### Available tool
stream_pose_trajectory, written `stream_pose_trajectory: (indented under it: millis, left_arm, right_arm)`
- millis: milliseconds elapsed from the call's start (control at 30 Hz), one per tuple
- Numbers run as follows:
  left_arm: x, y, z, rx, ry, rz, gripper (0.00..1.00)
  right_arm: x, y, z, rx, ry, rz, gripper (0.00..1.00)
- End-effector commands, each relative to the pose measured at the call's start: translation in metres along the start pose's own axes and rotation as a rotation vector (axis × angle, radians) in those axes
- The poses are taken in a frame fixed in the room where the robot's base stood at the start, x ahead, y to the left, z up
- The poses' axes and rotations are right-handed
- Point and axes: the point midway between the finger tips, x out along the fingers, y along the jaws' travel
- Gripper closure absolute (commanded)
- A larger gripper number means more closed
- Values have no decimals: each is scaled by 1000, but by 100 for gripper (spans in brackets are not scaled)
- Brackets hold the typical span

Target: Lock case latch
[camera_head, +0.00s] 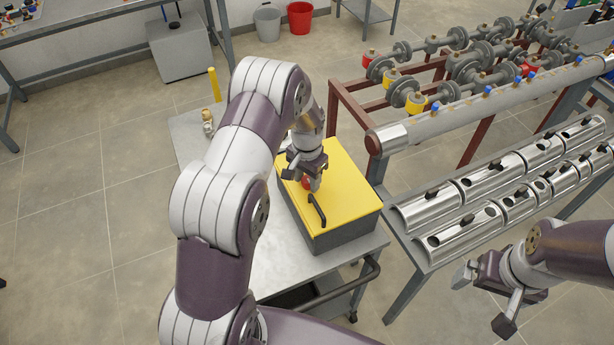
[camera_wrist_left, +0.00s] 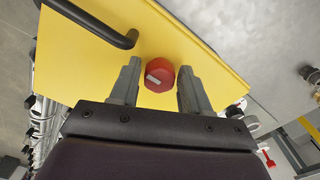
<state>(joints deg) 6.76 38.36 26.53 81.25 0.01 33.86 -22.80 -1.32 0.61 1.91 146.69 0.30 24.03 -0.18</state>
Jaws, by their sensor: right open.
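A grey case (camera_head: 340,233) with a yellow lid (camera_head: 345,190) stands on a metal cart. A black handle (camera_head: 317,211) is on the lid; it also shows in the left wrist view (camera_wrist_left: 95,24). A red round latch knob (camera_wrist_left: 159,75) with a pale mark sits on the lid. In the head view the red latch (camera_head: 306,182) is partly hidden by my left gripper (camera_head: 304,180). In the left wrist view the fingers of my left gripper (camera_wrist_left: 158,85) are apart, one on each side of the knob, with gaps. My right gripper (camera_head: 482,298) is open and empty at lower right.
The cart top (camera_head: 280,275) is bare in front of the case. A small brass fitting (camera_head: 208,122) and a yellow post (camera_head: 214,84) are at its far left. A bench with metal half-shells (camera_head: 465,230) and a pipe rack (camera_head: 480,100) stand to the right.

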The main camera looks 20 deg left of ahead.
Motion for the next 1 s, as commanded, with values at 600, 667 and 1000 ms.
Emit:
stream_pose_trajectory:
  millis: [600, 667, 1000]
  left_arm:
    - [1, 0, 0, 109, 0, 0, 95]
    - [1, 0, 0, 152, -1, 0, 95]
    - [1, -1, 0, 461, 0, 0, 95]
  right_arm:
    - [5, 0, 1, 0, 0, 0, 0]
    - [7, 0, 1, 0, 0, 0, 0]
    - [17, 0, 2, 0, 0, 0, 0]
